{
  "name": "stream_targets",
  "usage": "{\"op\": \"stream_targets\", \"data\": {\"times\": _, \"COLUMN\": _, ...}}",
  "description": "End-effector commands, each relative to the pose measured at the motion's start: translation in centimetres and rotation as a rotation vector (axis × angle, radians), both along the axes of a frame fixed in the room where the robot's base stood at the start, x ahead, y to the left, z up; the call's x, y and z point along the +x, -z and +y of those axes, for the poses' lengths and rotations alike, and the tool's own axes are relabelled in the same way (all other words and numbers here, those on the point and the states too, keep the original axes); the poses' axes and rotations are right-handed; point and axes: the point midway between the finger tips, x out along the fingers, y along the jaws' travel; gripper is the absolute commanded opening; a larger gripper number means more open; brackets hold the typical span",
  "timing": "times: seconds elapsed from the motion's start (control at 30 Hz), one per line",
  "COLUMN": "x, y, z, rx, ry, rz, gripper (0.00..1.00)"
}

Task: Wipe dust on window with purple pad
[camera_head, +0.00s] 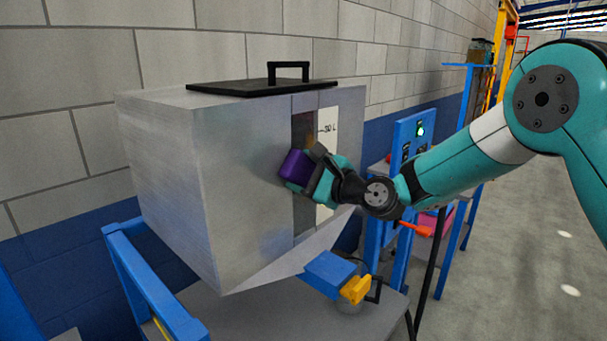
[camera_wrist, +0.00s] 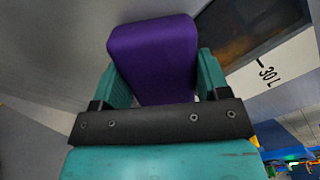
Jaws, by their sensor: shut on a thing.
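The purple pad (camera_head: 296,167) is held between the fingers of my gripper (camera_head: 306,175), at the front face of the grey metal tank. The pad also shows large in the wrist view (camera_wrist: 152,58), with a teal finger on each side. The window (camera_head: 304,214) is a tall dark strip in the tank's front, beside a white scale marked 30 L. The pad and gripper cover part of the window. In the wrist view, the window (camera_wrist: 252,35) is to the right of the pad and looks brownish and smeared. Whether the pad touches the tank I cannot tell.
The tank (camera_head: 165,150) has a black lid (camera_head: 250,87) with a handle. Below its sloped bottom is a blue and yellow valve (camera_head: 335,275). A blue frame rail (camera_head: 145,280) stands at left. A blue control panel (camera_head: 415,135) stands behind my arm.

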Motion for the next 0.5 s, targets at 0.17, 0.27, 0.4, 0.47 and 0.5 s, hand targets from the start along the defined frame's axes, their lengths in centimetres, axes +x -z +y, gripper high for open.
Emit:
{"op": "stream_targets", "data": {"times": 0.17, "x": 1.4, "y": 0.1, "z": -1.0, "rx": 0.001, "ry": 0.003, "rz": -0.001, "gripper": 0.5}}
{"op": "stream_targets", "data": {"times": 0.27, "x": 2.2, "y": 0.1, "z": -1.5, "rx": 0.0, "ry": 0.003, "rz": 0.0, "gripper": 0.5}}
{"op": "stream_targets", "data": {"times": 0.4, "x": 2.9, "y": 0.1, "z": -2.0, "rx": 0.0, "ry": 0.002, "rz": 0.0, "gripper": 0.5}}
{"op": "stream_targets", "data": {"times": 0.47, "x": 3.1, "y": 0.1, "z": -2.1, "rx": 0.0, "ry": 0.001, "rz": 0.0, "gripper": 0.5}}
{"op": "stream_targets", "data": {"times": 0.5, "x": 3.1, "y": 0.1, "z": -2.1, "rx": -0.001, "ry": 0.001, "rz": -0.001, "gripper": 0.5}}
